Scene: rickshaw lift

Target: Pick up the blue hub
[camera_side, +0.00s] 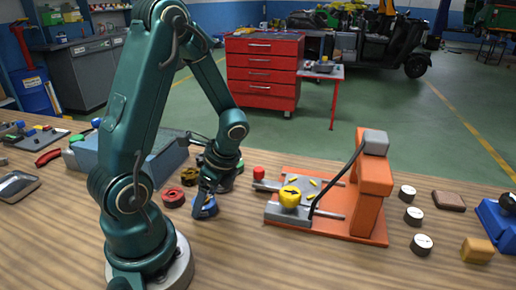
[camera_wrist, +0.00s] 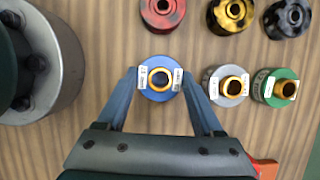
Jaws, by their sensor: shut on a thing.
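The blue hub (camera_wrist: 158,93) is a round blue disc with a brass-coloured ring at its centre. In the wrist view it sits between my gripper's (camera_wrist: 160,82) two fingers, which press on its left and right sides. In the side view the blue hub (camera_side: 205,207) is low at the wooden table, under my gripper (camera_side: 207,197), which partly hides it. My gripper is shut on the hub. I cannot tell whether the hub is clear of the table.
In the wrist view a silver hub (camera_wrist: 226,86) and a green hub (camera_wrist: 277,88) stand close on the right. Red (camera_wrist: 163,12), yellow (camera_wrist: 230,14) and black (camera_wrist: 287,18) hubs lie beyond. An orange fixture (camera_side: 370,190) with a grey lever stands to the right in the side view.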

